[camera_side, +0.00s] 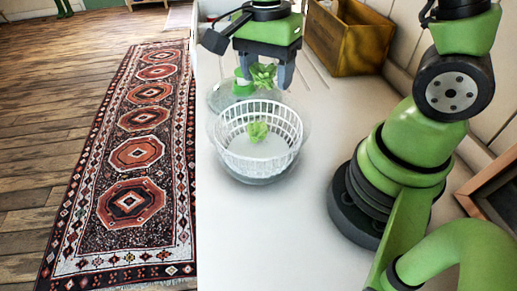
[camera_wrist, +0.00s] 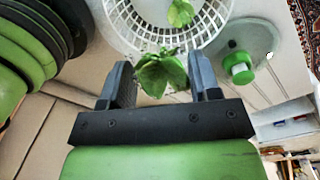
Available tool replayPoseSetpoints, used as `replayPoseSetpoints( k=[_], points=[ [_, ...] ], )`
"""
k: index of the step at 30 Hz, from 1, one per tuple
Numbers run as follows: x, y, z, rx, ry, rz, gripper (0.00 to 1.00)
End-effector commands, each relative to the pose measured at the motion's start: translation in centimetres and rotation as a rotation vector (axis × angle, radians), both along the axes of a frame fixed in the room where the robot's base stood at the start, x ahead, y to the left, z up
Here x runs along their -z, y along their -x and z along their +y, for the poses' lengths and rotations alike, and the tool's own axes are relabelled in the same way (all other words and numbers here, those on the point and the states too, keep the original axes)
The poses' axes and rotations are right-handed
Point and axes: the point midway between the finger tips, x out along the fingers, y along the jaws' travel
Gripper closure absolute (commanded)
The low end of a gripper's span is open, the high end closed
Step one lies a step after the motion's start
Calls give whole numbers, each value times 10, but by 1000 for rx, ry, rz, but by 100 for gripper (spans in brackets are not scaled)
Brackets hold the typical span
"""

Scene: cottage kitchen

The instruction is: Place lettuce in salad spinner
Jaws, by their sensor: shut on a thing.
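The salad spinner is a white slatted basket (camera_side: 286,126) in a clear bowl (camera_side: 219,166) on the white counter. One green lettuce piece (camera_side: 257,131) lies inside the basket; it also shows at the top of the wrist view (camera_wrist: 180,13). My gripper (camera_side: 263,79) is shut on another lettuce piece (camera_wrist: 163,74), held above the counter just behind the basket in the side view. In the wrist view this lettuce sits between the two dark fingers, near the basket rim (camera_wrist: 122,25). The clear lid with a green knob (camera_side: 243,86) lies behind the spinner.
A wooden crate (camera_side: 347,42) stands at the back right against the wall. The white counter (camera_side: 262,230) is clear in front of the spinner. Its left edge drops to a wooden floor with a patterned rug (camera_side: 130,150). A wooden frame (camera_side: 492,190) is at the right.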

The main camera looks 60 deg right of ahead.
Motion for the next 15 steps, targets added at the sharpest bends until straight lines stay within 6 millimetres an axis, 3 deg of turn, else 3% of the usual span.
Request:
replayPoseSetpoints(
  k=[7,15],
  points=[
    [0,11,35,-355,-1,3,51],
    [37,11,32,-340,0,9,51]
  ],
)
